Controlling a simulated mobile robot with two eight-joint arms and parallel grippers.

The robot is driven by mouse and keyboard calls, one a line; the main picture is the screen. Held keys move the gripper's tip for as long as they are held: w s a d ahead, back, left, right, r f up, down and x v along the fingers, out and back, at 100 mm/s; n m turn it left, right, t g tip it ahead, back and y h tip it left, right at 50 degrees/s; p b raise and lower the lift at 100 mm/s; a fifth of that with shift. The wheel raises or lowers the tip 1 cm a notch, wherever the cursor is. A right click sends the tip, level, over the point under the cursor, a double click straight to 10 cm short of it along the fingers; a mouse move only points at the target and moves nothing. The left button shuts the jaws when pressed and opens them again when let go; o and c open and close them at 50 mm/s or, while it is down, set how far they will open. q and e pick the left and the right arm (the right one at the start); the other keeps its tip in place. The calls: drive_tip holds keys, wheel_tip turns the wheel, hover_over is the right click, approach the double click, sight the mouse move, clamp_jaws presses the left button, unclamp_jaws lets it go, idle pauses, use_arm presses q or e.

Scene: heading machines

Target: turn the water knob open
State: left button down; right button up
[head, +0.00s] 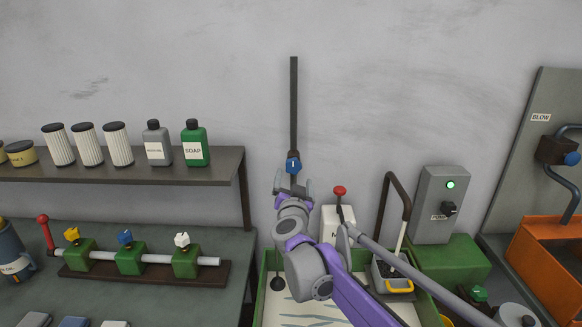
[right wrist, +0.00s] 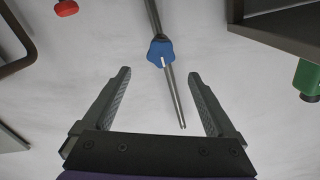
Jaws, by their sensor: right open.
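A blue knob (head: 293,163) with a white mark sits on a dark vertical pipe (head: 293,105) on the grey wall. In the right wrist view the blue lobed knob (right wrist: 160,51) lies centred between and just beyond the fingertips, with its white mark roughly along the pipe. My right gripper (head: 293,183) is open and empty just below the knob in the head view. Its two fingers also show apart in the right wrist view (right wrist: 160,75). No contact with the knob is visible. My left gripper is not in view.
A shelf (head: 130,165) with bottles and filters stands left of the pipe. Below it, a valve manifold (head: 130,268) carries yellow, blue and white knobs. A green-rimmed tray (head: 262,290) lies beneath my right arm. A red-topped lever (head: 340,191) and a grey switch box (head: 440,205) are to the right.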

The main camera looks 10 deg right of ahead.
sight(294, 166)
drive_tip(key=p+x, duration=0.2)
drive_tip(key=x, duration=0.7)
drive_tip(key=shift+a, duration=0.1)
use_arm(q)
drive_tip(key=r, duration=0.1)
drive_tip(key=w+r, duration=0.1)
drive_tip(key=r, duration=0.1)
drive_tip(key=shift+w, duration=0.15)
use_arm(e)
drive_tip(key=c, duration=1.4)
